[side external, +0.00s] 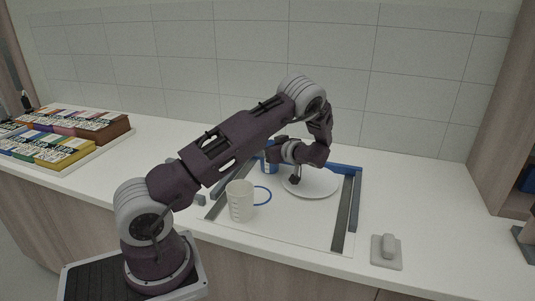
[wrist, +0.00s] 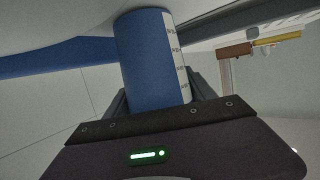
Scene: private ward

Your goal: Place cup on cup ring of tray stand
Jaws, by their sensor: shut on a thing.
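In the side view my gripper (side external: 276,157) is above the back of the tray stand, shut on a blue cup (side external: 269,166). In the wrist view the cup (wrist: 150,60) stands out between the fingers, a blue cylinder with a white graduated strip. The tray stand has a white base (side external: 290,228), grey side rails and a blue back bar (side external: 343,167). A blue ring (side external: 269,194) shows near its front left, beside a white graduated mug (side external: 240,201); I cannot tell whether it is the mug's handle or part of the stand. The cup's bottom is not clearly visible.
A round white plate (side external: 312,184) lies on the stand, right of and below my gripper. A small grey block (side external: 387,251) sits on the counter at front right. Boxes on a tray (side external: 90,158) stand at far left.

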